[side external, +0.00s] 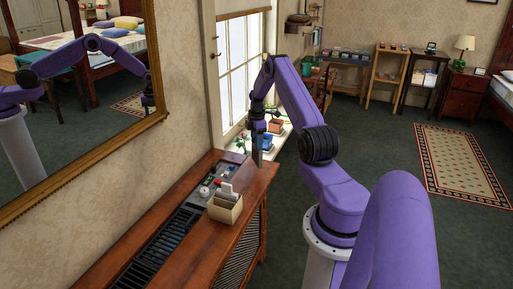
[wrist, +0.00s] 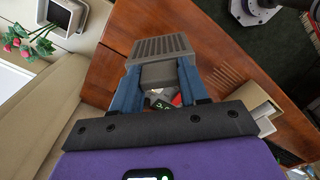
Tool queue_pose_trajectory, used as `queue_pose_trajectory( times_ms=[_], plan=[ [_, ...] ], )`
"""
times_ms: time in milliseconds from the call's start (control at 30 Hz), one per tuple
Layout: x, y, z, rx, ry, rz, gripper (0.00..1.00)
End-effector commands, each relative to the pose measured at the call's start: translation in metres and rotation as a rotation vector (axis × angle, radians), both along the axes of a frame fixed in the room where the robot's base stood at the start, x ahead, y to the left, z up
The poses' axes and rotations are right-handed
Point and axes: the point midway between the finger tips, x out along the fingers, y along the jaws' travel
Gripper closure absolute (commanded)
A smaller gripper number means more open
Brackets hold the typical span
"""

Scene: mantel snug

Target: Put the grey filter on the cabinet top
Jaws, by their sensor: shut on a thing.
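The grey filter (wrist: 160,47) is a ribbed block in the wrist view, between the two blue fingers of my gripper (wrist: 158,76). My gripper is shut on it. In the side view my gripper (side external: 259,132) points down near the window end of the wooden cabinet, and the filter shows as a small grey piece (side external: 266,143) below it. The brown cabinet top (side external: 254,181) lies beneath and beside it, also seen in the wrist view (wrist: 106,72). I cannot tell how large the gap to the wood is.
A cream box with cards (side external: 225,208) stands on the cabinet, beside a dark slotted grille (side external: 170,245) and several small items (side external: 212,187). Potted plants (side external: 275,127) stand by the window behind my gripper. The cabinet's near right strip is clear.

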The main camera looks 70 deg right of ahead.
Motion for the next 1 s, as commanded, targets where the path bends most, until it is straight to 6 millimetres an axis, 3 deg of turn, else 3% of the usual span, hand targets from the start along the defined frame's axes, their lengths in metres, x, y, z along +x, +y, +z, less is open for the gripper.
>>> queue_pose_trajectory(
  times_ms=[333, 767, 800, 867, 1000],
  plan=[
    [0.003, -0.003, -0.033, 0.001, 0.001, 0.0, 1.0],
    [0.003, -0.003, -0.038, -0.001, -0.001, 0.0, 1.0],
    [0.003, -0.003, -0.039, -0.001, -0.001, 0.0, 0.5],
    [0.003, -0.003, -0.038, -0.001, -0.001, 0.0, 0.31],
    [0.003, -0.003, -0.038, -0.001, -0.001, 0.0, 0.31]
  ],
)
